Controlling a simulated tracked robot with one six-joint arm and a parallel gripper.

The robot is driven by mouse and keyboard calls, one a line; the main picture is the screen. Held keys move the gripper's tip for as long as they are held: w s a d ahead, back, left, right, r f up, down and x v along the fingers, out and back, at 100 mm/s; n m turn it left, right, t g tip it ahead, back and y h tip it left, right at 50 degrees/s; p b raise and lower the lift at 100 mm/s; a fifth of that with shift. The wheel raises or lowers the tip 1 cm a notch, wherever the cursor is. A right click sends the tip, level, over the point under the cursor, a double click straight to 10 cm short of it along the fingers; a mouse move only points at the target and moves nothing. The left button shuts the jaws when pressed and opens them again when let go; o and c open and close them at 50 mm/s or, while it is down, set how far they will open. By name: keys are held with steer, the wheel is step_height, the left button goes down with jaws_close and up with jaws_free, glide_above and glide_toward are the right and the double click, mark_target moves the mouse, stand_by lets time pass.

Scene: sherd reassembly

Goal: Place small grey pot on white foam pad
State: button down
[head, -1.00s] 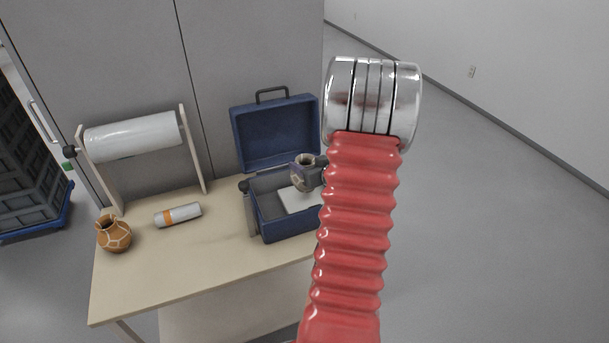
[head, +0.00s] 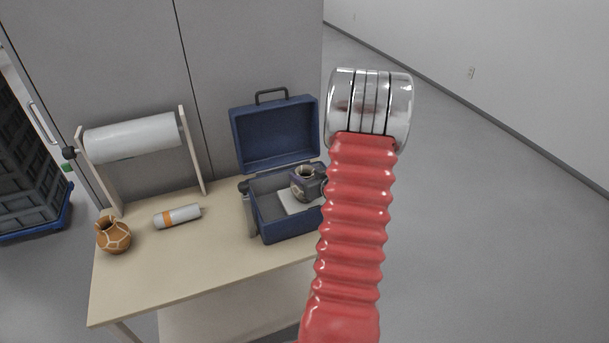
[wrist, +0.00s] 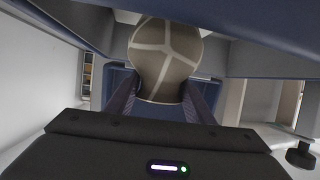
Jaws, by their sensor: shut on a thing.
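The small grey pot (head: 301,187) has pale lines on it and is inside the open blue case, over or on the white foam pad (head: 291,205). I cannot tell whether the pot touches the pad. In the wrist view the pot (wrist: 166,58) sits between the two fingers of my gripper (wrist: 162,92), which is shut on it. In the head view my gripper (head: 318,182) reaches into the case from the right, and my red arm hides part of it. The pad shows only in part beside the pot.
The blue case (head: 285,233) stands on the table (head: 180,272) with its lid (head: 275,135) raised behind. A brown pot with pale lines (head: 115,238) and a grey roll with an orange band (head: 178,216) are at left. A large white roll on a stand (head: 130,138) is behind.

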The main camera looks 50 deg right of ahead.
steer(key=c, duration=0.8)
jaws_free()
steer(key=shift+c, duration=0.2)
steer(key=v, duration=1.2)
steer(key=shift+w+a, duration=0.1)
